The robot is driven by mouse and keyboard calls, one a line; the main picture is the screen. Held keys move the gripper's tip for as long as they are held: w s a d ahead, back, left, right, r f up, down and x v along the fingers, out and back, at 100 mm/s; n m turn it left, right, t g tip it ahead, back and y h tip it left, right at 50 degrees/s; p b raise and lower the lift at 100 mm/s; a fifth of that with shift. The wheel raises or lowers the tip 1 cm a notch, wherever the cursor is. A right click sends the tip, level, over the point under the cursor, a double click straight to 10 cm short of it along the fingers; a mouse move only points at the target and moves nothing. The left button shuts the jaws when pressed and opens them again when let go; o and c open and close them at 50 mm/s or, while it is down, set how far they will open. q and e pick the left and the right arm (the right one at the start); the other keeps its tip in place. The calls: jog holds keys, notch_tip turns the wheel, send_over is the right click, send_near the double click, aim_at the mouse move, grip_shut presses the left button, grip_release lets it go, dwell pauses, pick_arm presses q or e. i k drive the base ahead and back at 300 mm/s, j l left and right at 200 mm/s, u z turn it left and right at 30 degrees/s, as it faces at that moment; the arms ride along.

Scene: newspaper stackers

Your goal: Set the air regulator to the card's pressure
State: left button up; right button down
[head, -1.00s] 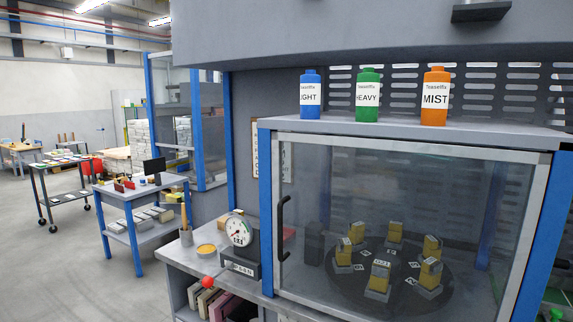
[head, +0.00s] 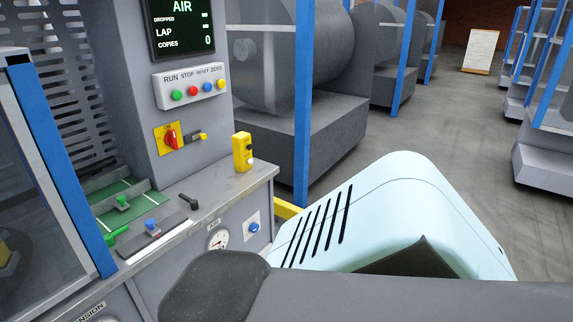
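A round white gauge marked AIR (head: 218,238) is on the front face of the grey machine, low in the head view. Its needle reading is too small to tell. A blue knob (head: 254,227) on a pale plate is just right of the gauge. A dark screen (head: 180,28) above reads AIR, DROPPED, LAP and COPIES 0. No card with a readable pressure is in view. A pale blue and dark grey part of my body fills the lower right, close to the knob in the picture. Neither gripper is in view.
A button box (head: 190,86) marked RUN, STOP, RESET, ZERO is on the machine's column. A yellow pendant (head: 242,152) stands on the counter (head: 215,185). Open grey floor (head: 445,120) lies at the right, near blue-framed racks.

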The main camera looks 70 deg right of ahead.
aim_at(253, 227)
jog(key=z, duration=2.1)
jog(key=i+l, duration=0.2)
jog(key=l, duration=0.25)
jog(key=i+l+z, duration=0.1)
jog(key=i+l, duration=0.15)
jog(key=l, duration=0.2)
jog(key=i+l, duration=0.25)
jog(key=l, duration=0.15)
jog(key=i+l, duration=0.2)
jog(key=l, duration=0.25)
jog(key=z, duration=0.05)
